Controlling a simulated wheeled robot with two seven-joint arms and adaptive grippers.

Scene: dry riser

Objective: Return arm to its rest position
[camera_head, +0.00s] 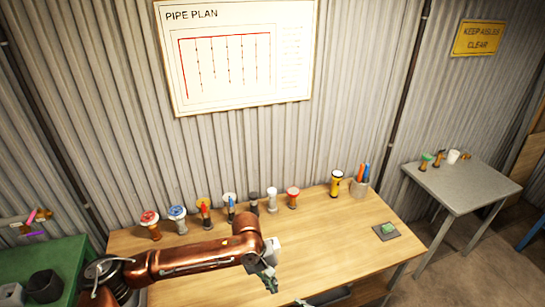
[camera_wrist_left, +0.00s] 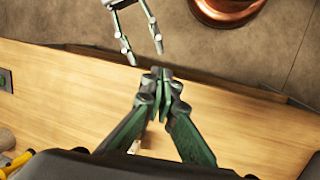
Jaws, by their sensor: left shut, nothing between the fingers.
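My left arm (camera_head: 195,258) reaches in from the left across the wooden table (camera_head: 335,232). My left gripper (camera_head: 270,284) hangs over the table's front part, pointing down. In the left wrist view the left gripper (camera_wrist_left: 160,74) has its fingertips together with nothing between them. A second gripper, my right one (camera_wrist_left: 145,52), shows at the top of that view over the floor beyond the table edge, with its two fingers apart and nothing between them. Only a small part near the bottom edge of the head view may belong to it.
Several pipe fittings and valves, such as a red-topped one (camera_head: 149,220) and a yellow one (camera_head: 336,183), line the table's back. A pen cup (camera_head: 359,186) and a dark pad (camera_head: 386,231) are at right. A grey side table (camera_head: 465,185) and green bench (camera_head: 55,262) flank it.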

